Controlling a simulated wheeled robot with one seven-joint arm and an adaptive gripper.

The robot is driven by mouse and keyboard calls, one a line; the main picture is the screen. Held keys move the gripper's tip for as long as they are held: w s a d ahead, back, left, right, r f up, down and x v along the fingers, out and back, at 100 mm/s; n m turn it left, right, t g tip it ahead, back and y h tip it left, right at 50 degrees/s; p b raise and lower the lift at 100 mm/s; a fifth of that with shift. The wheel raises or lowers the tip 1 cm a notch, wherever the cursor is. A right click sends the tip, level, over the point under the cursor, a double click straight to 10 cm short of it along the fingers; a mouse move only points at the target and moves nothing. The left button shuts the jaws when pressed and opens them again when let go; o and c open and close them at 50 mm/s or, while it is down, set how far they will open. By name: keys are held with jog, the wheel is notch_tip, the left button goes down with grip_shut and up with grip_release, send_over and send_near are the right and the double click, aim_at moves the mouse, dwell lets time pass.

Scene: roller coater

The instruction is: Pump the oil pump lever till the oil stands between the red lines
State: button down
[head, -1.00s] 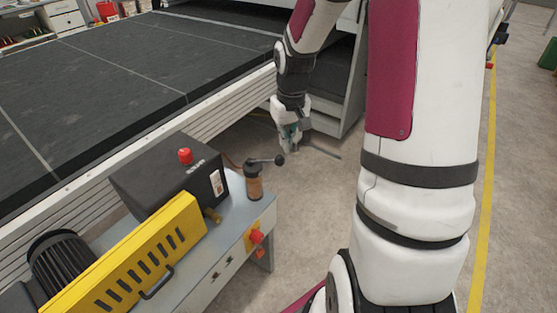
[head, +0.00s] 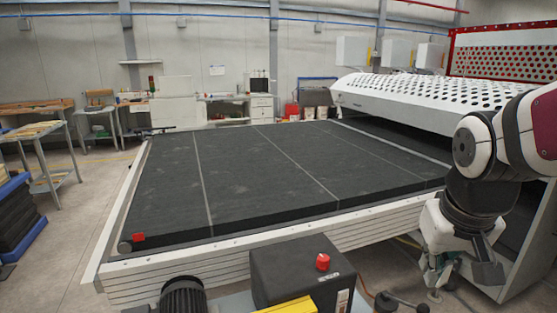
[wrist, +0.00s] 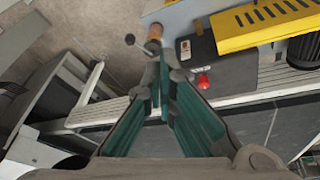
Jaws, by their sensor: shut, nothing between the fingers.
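The oil pump shows in the wrist view as a small brownish cylinder (wrist: 155,32) at the top edge of the pale bench. Its lever ends in a black ball knob (wrist: 130,39) to the left of the cylinder. In the head view only the lever (head: 388,300) shows at the bottom edge; the oil body is cut off. My gripper (wrist: 163,62) is shut and empty, its fingertips pictured just below the pump. In the head view my gripper (head: 434,288) hangs near the lever, at its upper right. I cannot make out the oil level or the red lines.
A black box with a red button (head: 323,262) stands left of the lever, beside a yellow guard (head: 290,307) and a dark motor (head: 183,296). Behind is the wide black conveyor bed (head: 240,190). Grey floor shows beside the bench in the wrist view.

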jog(key=s+a+r+n+t+y, duration=0.1)
jog(key=s+a+r, duration=0.3)
jog(key=s, duration=0.5)
jog(key=shift+s+a+t, duration=0.4)
jog(key=shift+a+t, duration=0.1)
jog(key=shift+a, duration=0.3)
jog(key=shift+w+r, duration=0.1)
jog(key=w+d+f+n+g+h+b, duration=0.1)
jog(key=w+d+f+n, duration=0.15)
jog(key=w, duration=0.45)
jog(key=w+d+f+n+g+h, duration=0.1)
jog(key=w+d+f+g+h, duration=0.15)
jog(key=w, duration=0.55)
jog(key=w+d+f+n+g, duration=0.1)
jog(key=w+d+f+n, duration=0.3)
jog(key=w+f, duration=0.8)
jog(key=shift+w+d+f+n+b, duration=0.15)
jog(key=shift+w+f+n+b, duration=0.2)
jog(key=shift+b, duration=0.1)
jog(key=shift+f, duration=0.1)
